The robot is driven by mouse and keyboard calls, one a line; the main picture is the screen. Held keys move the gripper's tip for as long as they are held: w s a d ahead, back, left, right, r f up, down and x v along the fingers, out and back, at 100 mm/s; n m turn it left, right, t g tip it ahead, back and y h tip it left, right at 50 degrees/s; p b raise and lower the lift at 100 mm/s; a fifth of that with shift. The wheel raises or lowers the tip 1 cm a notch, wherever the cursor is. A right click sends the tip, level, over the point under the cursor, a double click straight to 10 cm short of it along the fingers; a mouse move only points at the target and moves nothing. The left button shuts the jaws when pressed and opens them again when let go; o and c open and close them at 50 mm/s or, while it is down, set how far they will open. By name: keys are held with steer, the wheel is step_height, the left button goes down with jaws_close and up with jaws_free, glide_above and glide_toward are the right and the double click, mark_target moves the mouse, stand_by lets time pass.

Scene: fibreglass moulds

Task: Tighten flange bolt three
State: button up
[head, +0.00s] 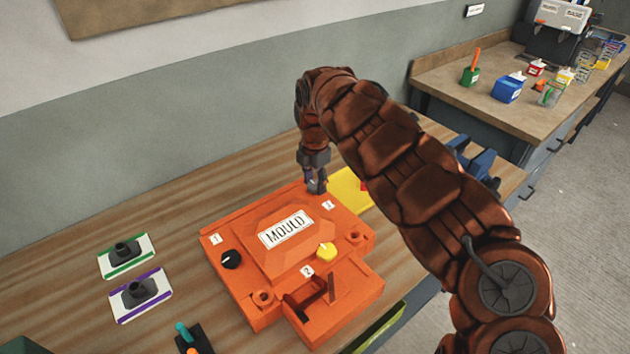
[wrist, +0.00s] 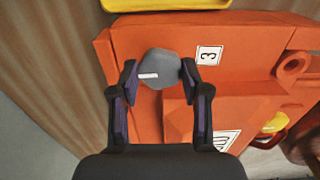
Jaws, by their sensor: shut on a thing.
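The orange mould (head: 252,277) lies on the wooden bench with a "MOULD" label and small tags 1, 2 and 3. Flange bolt three is a round grey knob (wrist: 160,68) with a white mark, left of tag 3 (wrist: 209,55) in the wrist view. My gripper (wrist: 156,79) is shut on this grey knob, one finger on each side. In the head view my gripper (head: 317,187) comes down at the mould's back corner and mostly hides the knob. A black knob (head: 231,259) sits by tag 1 and a yellow knob (head: 326,251) near tag 2.
A yellow object (head: 347,190) lies behind the mould. Two cards with dark fittings, one green-edged (head: 143,263) and one purple-edged (head: 157,302), lie to the left. A black holder with a teal-handled tool (head: 184,331) stands at the front. Bare bench (head: 190,232) lies left of the mould.

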steer(key=shift+c, duration=0.5)
